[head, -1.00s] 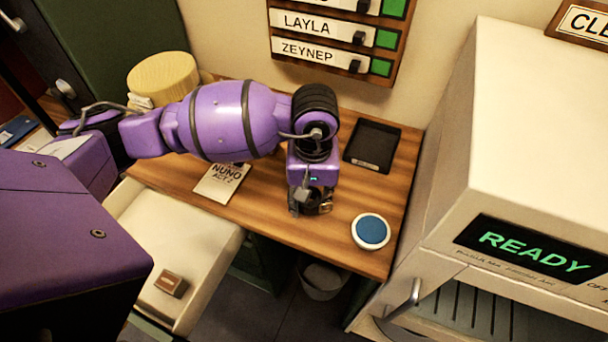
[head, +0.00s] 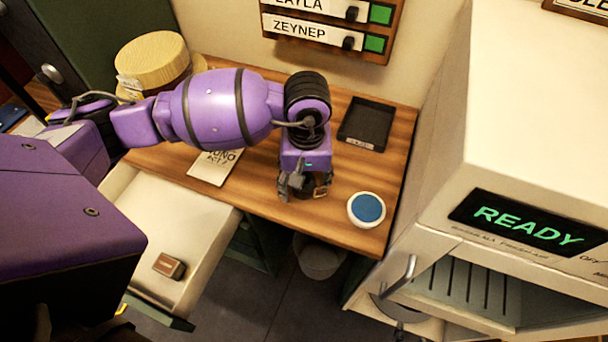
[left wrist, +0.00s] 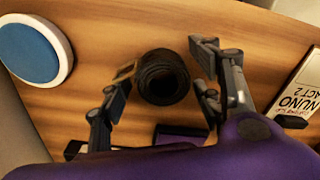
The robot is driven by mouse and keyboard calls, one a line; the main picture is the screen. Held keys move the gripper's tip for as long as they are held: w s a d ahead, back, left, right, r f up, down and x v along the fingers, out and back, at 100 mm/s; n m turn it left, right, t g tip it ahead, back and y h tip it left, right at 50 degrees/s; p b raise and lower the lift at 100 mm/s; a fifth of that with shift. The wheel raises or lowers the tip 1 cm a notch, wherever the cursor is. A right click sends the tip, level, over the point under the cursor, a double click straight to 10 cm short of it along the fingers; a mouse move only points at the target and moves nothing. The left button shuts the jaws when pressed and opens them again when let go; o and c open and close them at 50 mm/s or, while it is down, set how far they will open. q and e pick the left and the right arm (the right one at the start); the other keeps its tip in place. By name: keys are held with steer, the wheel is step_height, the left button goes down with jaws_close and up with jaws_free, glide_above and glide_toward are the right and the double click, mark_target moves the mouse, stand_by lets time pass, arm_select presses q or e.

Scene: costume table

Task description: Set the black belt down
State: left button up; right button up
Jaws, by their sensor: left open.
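The black belt (head: 307,188) is a tight coil with a brass-coloured buckle. It appears to rest on the wooden table (head: 260,195) near the front edge. In the left wrist view the coil (left wrist: 163,78) stands between the fingers, its buckle towards the left finger. My left gripper (head: 304,186) points down over the belt and is open. In the left wrist view its fingers (left wrist: 163,68) are spread on both sides of the coil, with a clear gap on the right; contact at the buckle is hard to tell. My right gripper is not in view.
A blue-topped white round object (head: 366,209) stands right of the belt. A shallow black tray (head: 352,141) lies behind it, and a "NUNO ACT 2" booklet (head: 210,172) lies left. A round wooden box (head: 150,62) is at the back left. A cream machine reading "READY" (head: 430,195) bounds the right side.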

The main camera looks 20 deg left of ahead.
arm_select(q)
step_height(320, 180, up, 13)
steer(key=shift+f, duration=0.2)
steer(key=shift+d, duration=0.1)
